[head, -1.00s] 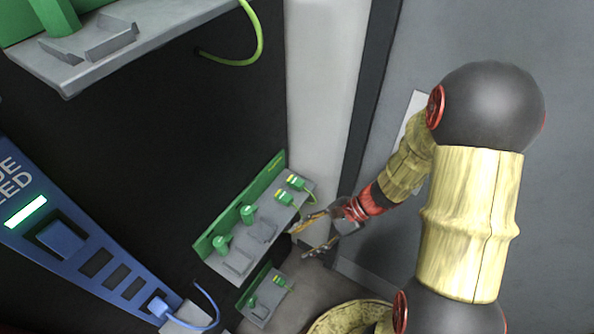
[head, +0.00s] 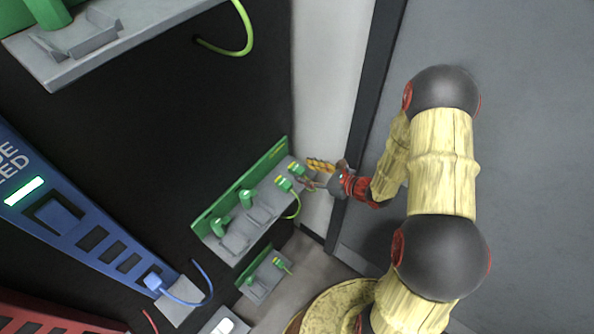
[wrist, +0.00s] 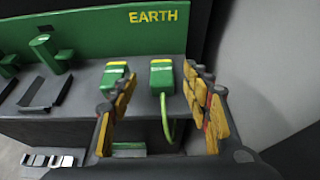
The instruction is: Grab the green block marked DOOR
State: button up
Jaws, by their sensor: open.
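Two green blocks with yellow ends stand on a grey shelf. The left block (wrist: 115,78) and the right block (wrist: 162,77) show in the wrist view; a green cable runs down from the right one. In the head view they are small, the left one (head: 284,183) and the right one (head: 296,169). I cannot read DOOR on either. My gripper (wrist: 158,84) is open, its yellow-padded fingers to either side of the right block, which appears farther ahead between them. Contact cannot be told. In the head view my gripper (head: 313,174) is at the shelf's right end.
The shelf's green back panel (wrist: 90,40) reads EARTH. Green upright pieces (wrist: 46,50) and grey cradles (wrist: 45,93) stand to the left. A smaller shelf (head: 266,278) lies below. A pale wall strip (head: 325,100) and grey panel (head: 490,70) are on the right.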

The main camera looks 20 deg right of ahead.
aim_at(295, 166)
jog(key=x, duration=0.4)
jog(key=shift+w+a+b, duration=0.1)
jog(key=shift+w+b, duration=0.15)
jog(key=shift+b, duration=0.05)
jog(key=shift+c, duration=0.4)
jog(key=c, duration=1.1)
grip_shut()
jog(key=shift+r, duration=0.1)
